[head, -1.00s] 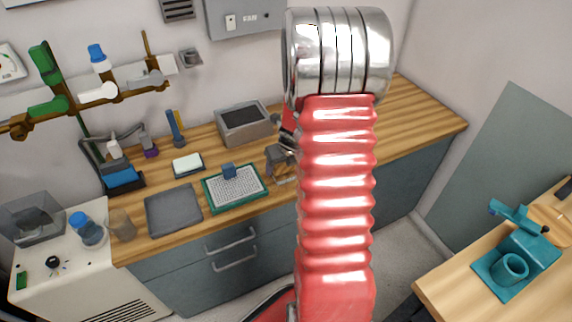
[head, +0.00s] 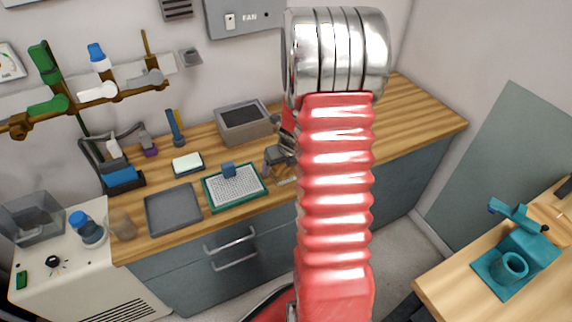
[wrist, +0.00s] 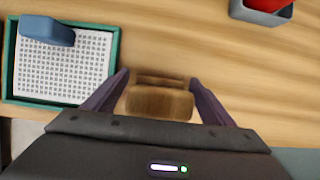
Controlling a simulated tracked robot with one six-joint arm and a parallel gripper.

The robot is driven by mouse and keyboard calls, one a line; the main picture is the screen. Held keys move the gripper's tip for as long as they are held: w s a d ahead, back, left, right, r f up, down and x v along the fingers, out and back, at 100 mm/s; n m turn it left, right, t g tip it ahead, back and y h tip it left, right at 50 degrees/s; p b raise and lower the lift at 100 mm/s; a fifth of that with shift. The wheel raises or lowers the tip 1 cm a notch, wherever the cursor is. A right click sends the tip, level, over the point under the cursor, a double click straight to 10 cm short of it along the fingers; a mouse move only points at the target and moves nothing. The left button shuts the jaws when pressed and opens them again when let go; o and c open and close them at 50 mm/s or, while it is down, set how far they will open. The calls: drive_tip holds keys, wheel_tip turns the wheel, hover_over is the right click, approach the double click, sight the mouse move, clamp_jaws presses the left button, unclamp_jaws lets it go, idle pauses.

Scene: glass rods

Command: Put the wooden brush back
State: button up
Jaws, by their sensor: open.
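A brown wooden block that looks like the wooden brush (wrist: 160,103) is between my two fingers in the wrist view. My gripper (wrist: 160,96) is open, with a dark purple finger on each side of it and a small gap visible at both sides. In the head view my gripper (head: 277,163) is low over the wooden counter, just right of the green-rimmed tray and partly behind my red arm. A pale wooden piece (head: 287,181) shows beneath it there, mostly hidden.
The green-rimmed tray (head: 208,203) with a blue block (head: 229,170) on its white grid is close left of my gripper. A grey box (head: 244,125) stands behind. A grey flat tray (head: 172,208) lies farther left. The counter right of my arm (head: 415,122) is clear.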

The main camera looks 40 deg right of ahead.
drive_tip(key=v, duration=1.2)
idle(0.9)
